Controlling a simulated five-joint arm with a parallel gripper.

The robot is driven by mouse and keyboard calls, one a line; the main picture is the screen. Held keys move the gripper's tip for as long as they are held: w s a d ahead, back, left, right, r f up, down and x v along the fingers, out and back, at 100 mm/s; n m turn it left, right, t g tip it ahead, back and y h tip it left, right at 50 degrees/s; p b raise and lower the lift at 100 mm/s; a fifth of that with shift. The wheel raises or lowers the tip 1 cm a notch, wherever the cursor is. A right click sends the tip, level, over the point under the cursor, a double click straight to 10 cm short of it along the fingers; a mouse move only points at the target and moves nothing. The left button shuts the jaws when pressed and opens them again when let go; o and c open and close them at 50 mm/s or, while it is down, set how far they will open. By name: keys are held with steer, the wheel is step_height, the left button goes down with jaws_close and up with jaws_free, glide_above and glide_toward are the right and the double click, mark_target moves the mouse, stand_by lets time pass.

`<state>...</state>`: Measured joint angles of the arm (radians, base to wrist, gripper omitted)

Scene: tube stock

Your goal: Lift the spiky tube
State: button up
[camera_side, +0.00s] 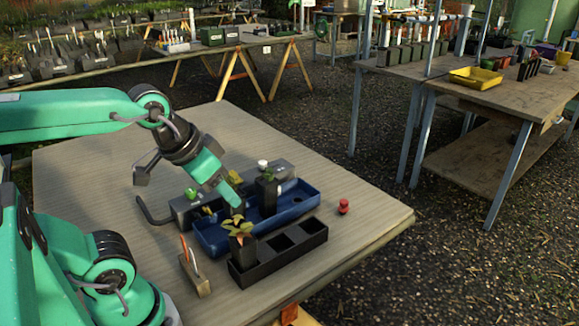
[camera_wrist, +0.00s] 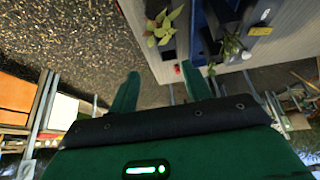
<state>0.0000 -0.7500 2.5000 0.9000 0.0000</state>
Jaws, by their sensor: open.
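A black tube (camera_side: 266,194) with a small green plant stands upright in the blue tray (camera_side: 300,208). Its narrow green plant also shows in the wrist view (camera_wrist: 231,46); it may be the spiky one, but the leaf shape is too small to be sure. Another black tube (camera_side: 243,254) with broad yellow-green leaves stands in the left end of the black rack (camera_side: 274,264); its leaves also show in the wrist view (camera_wrist: 164,28). My gripper (camera_side: 238,206) points down above the blue tray, between the two plants. Its fingers (camera_wrist: 163,84) are apart with nothing between them.
The black rack has empty square cells to the right of the leafy tube. A small red object (camera_side: 343,207) sits right of the blue tray. A wooden block with tools (camera_side: 195,272) stands at the front left. The bench (camera_side: 110,190) is clear at the back left.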

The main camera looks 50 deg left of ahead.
stand_by(0.3)
steer(key=o, duration=0.5)
steer(key=shift+w+a, duration=0.1)
steer(key=w+a+f+g, duration=0.1)
steer(key=w+a+f, duration=0.1)
steer(key=w+a, duration=0.1)
steer(key=w+a+f+g, duration=0.2)
steer(key=w+a+f, duration=0.1)
steer(key=a, duration=0.2)
steer(key=w+a+f+g, duration=0.2)
steer(key=w+a, duration=0.1)
steer(key=a, duration=0.1)
steer(key=shift+a+f, duration=0.15)
steer(key=shift+a, duration=0.25)
steer(key=shift+w+a+f+g, duration=0.1)
steer(key=shift+a+f+g, duration=0.2)
steer(key=shift+a+f, duration=0.2)
